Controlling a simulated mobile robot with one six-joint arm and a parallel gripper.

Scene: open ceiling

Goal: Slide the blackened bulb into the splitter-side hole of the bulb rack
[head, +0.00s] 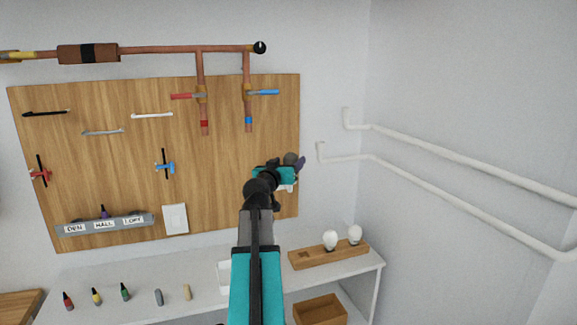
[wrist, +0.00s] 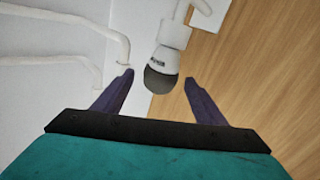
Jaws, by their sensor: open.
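The blackened bulb (wrist: 161,76) has a dark rounded end and a white base, and it sits in a white fixture (wrist: 176,33) by the wooden board. In the head view its dark end (head: 291,158) shows past my gripper (head: 294,164). In the wrist view my gripper (wrist: 158,78) is open, with its two purple fingers on either side of the dark end and gaps showing. The wooden bulb rack (head: 309,259) lies on the white shelf at lower right and carries two white bulbs (head: 330,240) (head: 355,233). Its holes are too small to make out.
The wooden board (head: 110,165) holds tools, pipes with valves and a grey strip labelled DEN, HALL and LOFT (head: 105,224). White pipes (head: 450,180) run along the right wall. A wooden box (head: 320,311) sits below.

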